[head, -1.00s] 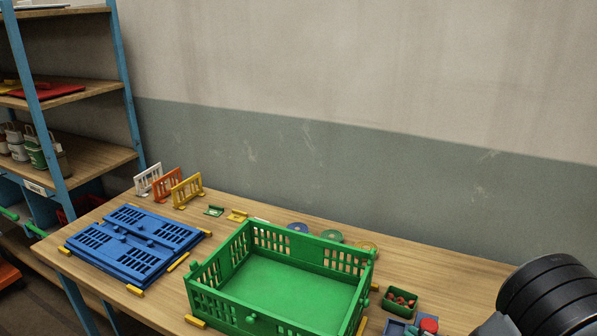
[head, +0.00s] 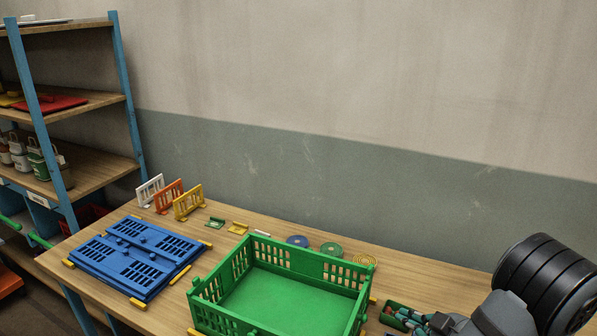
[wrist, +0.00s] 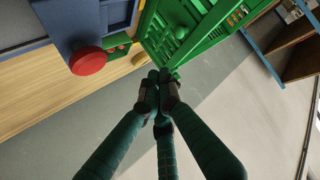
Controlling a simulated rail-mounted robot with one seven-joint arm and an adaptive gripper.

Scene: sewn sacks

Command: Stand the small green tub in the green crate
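The green crate (head: 283,294) stands on the bench with slatted walls and an empty-looking floor, its near edge cut off by the picture. A small green tub (head: 396,304) with red pieces inside is on the bench just right of the crate. My gripper (head: 408,318) is in front of the tub and hides part of it. In the wrist view my gripper (wrist: 160,84) has its teal fingers drawn together at the tips, with nothing visible between them. The crate's slatted wall (wrist: 185,38) lies beyond the tips. A green patch (wrist: 116,48), probably the tub, shows beside a red knob.
A blue folded crate (head: 135,258) lies at the bench's left. White, orange and yellow panels (head: 188,202) stand behind it. Several coloured discs (head: 331,249) lie behind the crate. A shelf rack (head: 90,172) holds several pails. A blue box (wrist: 88,18) is near the red knob (wrist: 88,61).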

